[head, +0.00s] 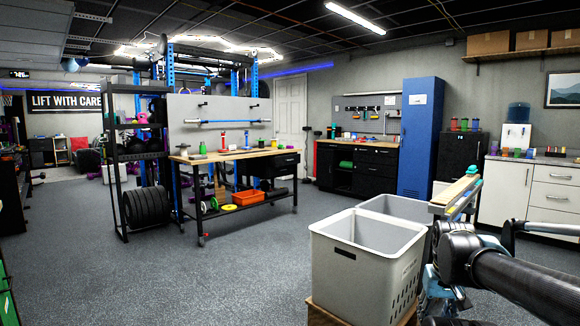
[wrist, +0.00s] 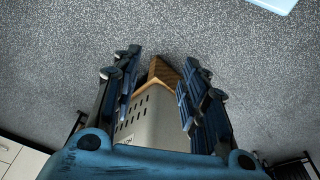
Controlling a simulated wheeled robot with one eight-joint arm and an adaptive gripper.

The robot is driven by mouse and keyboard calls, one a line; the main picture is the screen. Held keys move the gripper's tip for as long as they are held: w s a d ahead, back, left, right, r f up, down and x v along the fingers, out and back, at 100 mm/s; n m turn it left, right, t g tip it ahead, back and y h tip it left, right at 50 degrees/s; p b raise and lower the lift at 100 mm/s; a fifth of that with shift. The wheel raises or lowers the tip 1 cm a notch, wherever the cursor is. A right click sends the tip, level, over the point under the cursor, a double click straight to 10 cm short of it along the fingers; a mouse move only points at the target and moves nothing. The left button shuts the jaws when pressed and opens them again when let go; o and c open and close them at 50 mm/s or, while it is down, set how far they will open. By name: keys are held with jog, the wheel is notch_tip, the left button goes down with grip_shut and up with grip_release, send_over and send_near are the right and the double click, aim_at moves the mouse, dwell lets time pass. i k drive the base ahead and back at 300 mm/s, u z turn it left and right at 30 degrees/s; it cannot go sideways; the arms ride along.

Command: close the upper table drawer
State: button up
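The wooden-topped table (head: 240,155) stands mid-room in the head view, several steps away. A black drawer unit (head: 281,165) hangs under the right end of its top. At this distance I cannot tell how far any drawer sticks out. My gripper is at the lower right of the head view, far from the table and partly hidden by my arm. In the wrist view my gripper (wrist: 160,57) has its two blue fingers spread apart with nothing held between them. The wrist view does not show the drawer.
A light grey bin (head: 365,262) on a wooden stand is close in front, left of my arm; it also shows below the fingers in the wrist view (wrist: 152,122). Another grey bin (head: 395,207) stands behind it. A weight rack (head: 118,165) is left of the table. The floor (head: 220,265) before the table is clear.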

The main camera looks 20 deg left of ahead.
aim_at(288, 158)
jog(key=u, duration=1.3)
jog(key=i, duration=5.55)
jog(key=z, duration=0.05)
